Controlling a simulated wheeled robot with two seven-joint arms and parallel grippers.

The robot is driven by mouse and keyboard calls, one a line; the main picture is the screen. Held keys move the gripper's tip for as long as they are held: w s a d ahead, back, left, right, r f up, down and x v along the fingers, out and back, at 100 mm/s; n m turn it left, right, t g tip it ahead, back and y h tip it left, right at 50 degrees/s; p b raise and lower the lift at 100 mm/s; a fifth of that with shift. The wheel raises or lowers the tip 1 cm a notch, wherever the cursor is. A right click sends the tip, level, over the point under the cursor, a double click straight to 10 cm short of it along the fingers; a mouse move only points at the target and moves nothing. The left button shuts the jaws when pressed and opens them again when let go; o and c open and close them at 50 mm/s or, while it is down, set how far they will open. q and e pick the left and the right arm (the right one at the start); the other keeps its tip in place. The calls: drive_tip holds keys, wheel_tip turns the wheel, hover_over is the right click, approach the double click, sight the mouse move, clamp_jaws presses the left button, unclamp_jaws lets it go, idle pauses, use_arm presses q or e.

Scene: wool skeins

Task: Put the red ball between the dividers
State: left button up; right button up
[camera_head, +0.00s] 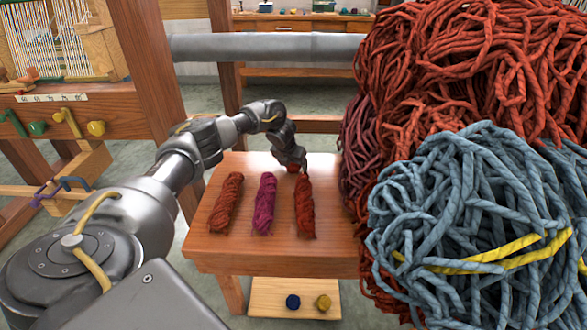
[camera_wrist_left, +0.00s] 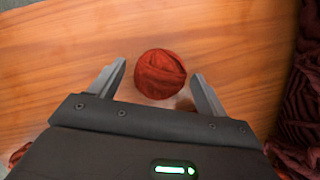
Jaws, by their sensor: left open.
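A small red ball of wool (camera_wrist_left: 160,74) rests on the wooden table (camera_wrist_left: 50,60). In the head view the ball (camera_head: 293,169) shows just under my left gripper (camera_head: 292,163), at the table's far side. In the left wrist view my left gripper (camera_wrist_left: 159,80) is open, with one finger on each side of the ball and a gap to both. Three skeins lie side by side on the table: rust-red (camera_head: 226,204), magenta (camera_head: 265,203) and red (camera_head: 304,207). I cannot tell which things are the dividers. My right gripper is not in view.
A big heap of red (camera_head: 470,65) and grey-blue yarn (camera_head: 450,210) crowds the table's right side. A wooden loom frame (camera_head: 150,75) stands at the left.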

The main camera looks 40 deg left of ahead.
use_arm(q)
drive_tip(key=shift+f, duration=0.15)
drive_tip(key=c, duration=1.1)
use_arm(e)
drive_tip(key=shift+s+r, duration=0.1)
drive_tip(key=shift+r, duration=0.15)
